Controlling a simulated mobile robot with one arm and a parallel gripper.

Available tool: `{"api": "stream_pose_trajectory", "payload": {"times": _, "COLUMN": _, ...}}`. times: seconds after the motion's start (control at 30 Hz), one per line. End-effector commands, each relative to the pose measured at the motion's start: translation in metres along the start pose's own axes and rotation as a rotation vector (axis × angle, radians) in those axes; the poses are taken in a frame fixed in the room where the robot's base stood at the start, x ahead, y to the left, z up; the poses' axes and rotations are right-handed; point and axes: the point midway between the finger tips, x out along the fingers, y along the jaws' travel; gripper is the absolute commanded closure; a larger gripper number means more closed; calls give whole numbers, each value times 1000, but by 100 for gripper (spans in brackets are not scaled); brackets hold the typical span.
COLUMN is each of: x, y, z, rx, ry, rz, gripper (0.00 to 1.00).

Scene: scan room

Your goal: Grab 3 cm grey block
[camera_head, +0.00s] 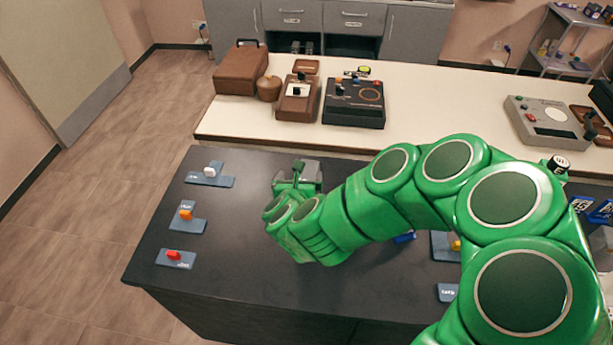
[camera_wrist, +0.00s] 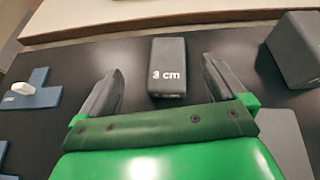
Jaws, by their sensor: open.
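The grey block (camera_wrist: 167,66) marked "3 cm" stands on the dark table, ahead of my gripper in the wrist view. My gripper (camera_wrist: 160,85) is open, with one dark finger to the left of the block and one to the right. The block's near end lies between the fingertips, and I see gaps on both sides. In the head view my green arm reaches over the table, and my gripper (camera_head: 297,180) is by grey shapes there. The block is hard to make out in that view.
A larger dark grey block (camera_wrist: 298,48) stands to the right. Blue plates with white, orange (camera_head: 186,213) and red (camera_head: 174,255) pieces lie at the table's left. A pale counter (camera_head: 430,105) behind holds a black device (camera_head: 354,103) and brown boxes.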

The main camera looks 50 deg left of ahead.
Motion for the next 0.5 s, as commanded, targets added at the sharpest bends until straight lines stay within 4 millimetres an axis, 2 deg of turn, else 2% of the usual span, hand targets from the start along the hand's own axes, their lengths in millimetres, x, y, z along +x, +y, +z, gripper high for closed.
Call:
{"api": "stream_pose_trajectory", "payload": {"times": 0.1, "x": -2, "y": 7, "z": -21, "rx": 61, "ry": -7, "rz": -49, "gripper": 2}}
{"api": "stream_pose_trajectory", "payload": {"times": 0.2, "x": -3, "y": 8, "z": -31, "rx": 95, "ry": -17, "rz": -80, "gripper": 2}}
{"api": "stream_pose_trajectory", "payload": {"times": 0.37, "x": -2, "y": 9, "z": -36, "rx": 118, "ry": -26, "rz": -100, "gripper": 2}}
{"api": "stream_pose_trajectory", "payload": {"times": 0.5, "x": 6, "y": 7, "z": -36, "rx": 119, "ry": -27, "rz": -102, "gripper": 2}}
